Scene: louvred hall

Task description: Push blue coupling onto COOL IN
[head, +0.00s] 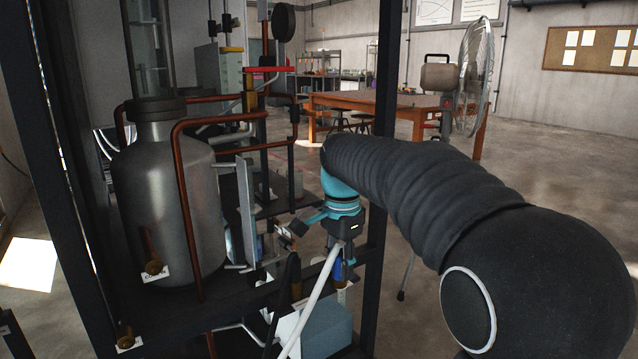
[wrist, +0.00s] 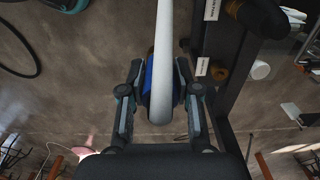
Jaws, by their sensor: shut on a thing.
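In the wrist view my gripper (wrist: 160,92) is shut on the blue coupling (wrist: 149,78), with one finger pad on each side. A white hose (wrist: 164,45) runs over the coupling and hides its middle. To the right, apart from the coupling, brass fittings (wrist: 218,70) sit on a dark frame bar beside small white labels (wrist: 203,66). In the head view the white hose (head: 313,296) hangs below my teal wrist, and the grip itself is largely hidden.
A dark metal frame (head: 381,200) holds a grey vessel (head: 165,205) with copper pipes (head: 183,200) close to the left of my arm. A black fitting (wrist: 262,18) juts out at the top right of the wrist view. Open floor (head: 540,170) lies to the right.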

